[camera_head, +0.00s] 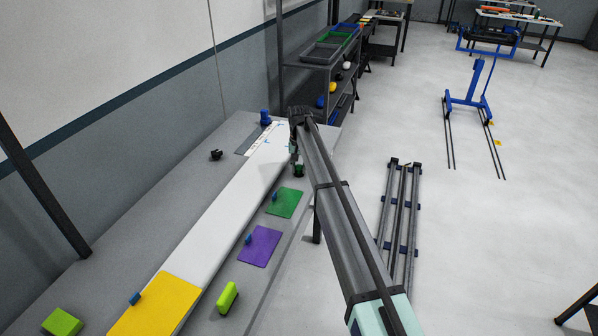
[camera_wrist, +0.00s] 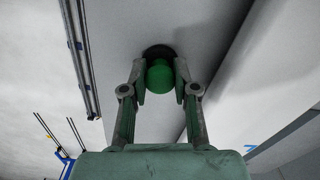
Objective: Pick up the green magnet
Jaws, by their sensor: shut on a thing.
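The green magnet (camera_wrist: 159,77) is a rounded green knob between the two fingers of my gripper (camera_wrist: 160,72) in the wrist view. The fingers are shut on its sides, and a dark round shape shows just beyond it. In the head view my gripper (camera_head: 296,157) is over the right side of the far end of the grey table (camera_head: 185,145). The green magnet (camera_head: 299,171) shows as a small dark green shape at its lower end. I cannot tell whether the magnet touches the tabletop.
Green (camera_head: 285,203), purple (camera_head: 260,247) and yellow (camera_head: 160,308) sheets lie nearer, with small blue pieces by them. A lime tool (camera_head: 228,298) and lime block (camera_head: 62,321) lie in front. A blue object (camera_head: 265,118) and dark object (camera_head: 216,154) stand farther back. A shelf (camera_head: 318,85) stands beyond.

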